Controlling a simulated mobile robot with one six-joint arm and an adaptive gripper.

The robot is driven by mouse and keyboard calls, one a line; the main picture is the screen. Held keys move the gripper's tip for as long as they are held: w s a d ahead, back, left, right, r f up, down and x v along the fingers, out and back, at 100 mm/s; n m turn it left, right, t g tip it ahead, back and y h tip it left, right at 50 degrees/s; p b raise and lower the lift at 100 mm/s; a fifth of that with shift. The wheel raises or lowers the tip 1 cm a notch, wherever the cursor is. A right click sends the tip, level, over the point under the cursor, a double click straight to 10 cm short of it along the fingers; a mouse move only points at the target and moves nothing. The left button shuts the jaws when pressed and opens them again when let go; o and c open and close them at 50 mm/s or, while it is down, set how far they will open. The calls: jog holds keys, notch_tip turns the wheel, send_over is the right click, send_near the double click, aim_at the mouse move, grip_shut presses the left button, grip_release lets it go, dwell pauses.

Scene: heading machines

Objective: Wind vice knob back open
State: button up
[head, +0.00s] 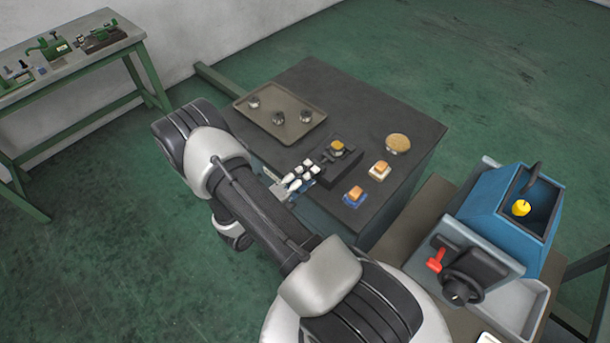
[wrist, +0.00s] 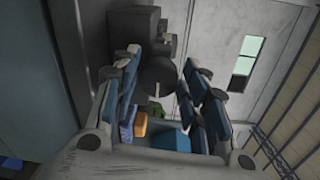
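The small black vice (head: 338,163) stands on the dark worktop, with a yellowish round piece on it. In the wrist view its dark blocks (wrist: 140,28) show beyond the fingers. A dark round knob (wrist: 160,76) shows between the fingertips. My gripper (head: 308,168) is at the vice's left end and hides the knob in the head view. In the wrist view my gripper (wrist: 163,63) has its two fingers spread, one on each side of the knob. I cannot tell whether the pads touch it.
A tray (head: 270,93) with three small dark pieces lies on the worktop (head: 350,90). Two orange-topped blocks (head: 354,195) (head: 380,170) and a tan disc (head: 397,143) are right of the vice. A blue machine (head: 500,215) stands at right. A green-framed bench (head: 65,65) stands at upper left.

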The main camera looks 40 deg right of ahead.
jog(key=shift+o, duration=1.1)
jog(key=shift+a, duration=0.1)
jog(key=s+a, duration=0.1)
jog(key=a, duration=1)
jog(key=shift+a+r, duration=0.35)
jog(key=shift+a, duration=0.05)
jog(key=s+a+r+m+g+y+b, duration=0.1)
jog(key=s+r+m+g+y, duration=0.25)
jog(key=r+m, duration=0.55)
jog(key=s+a+r+m+g+y+b, duration=0.15)
jog(key=s+r+m+y, duration=0.35)
jog(key=m, duration=0.5)
jog(key=s+a+r+m+t+y+b, duration=0.1)
jog(key=s+a+r+m+t+y, duration=0.4)
jog(key=m, duration=1.1)
jog(key=a+r+t+y, duration=0.3)
jog(key=a+r, duration=0.1)
jog(key=r, duration=0.2)
jog(key=shift+s+y, duration=0.25)
jog(key=shift+y, duration=0.1)
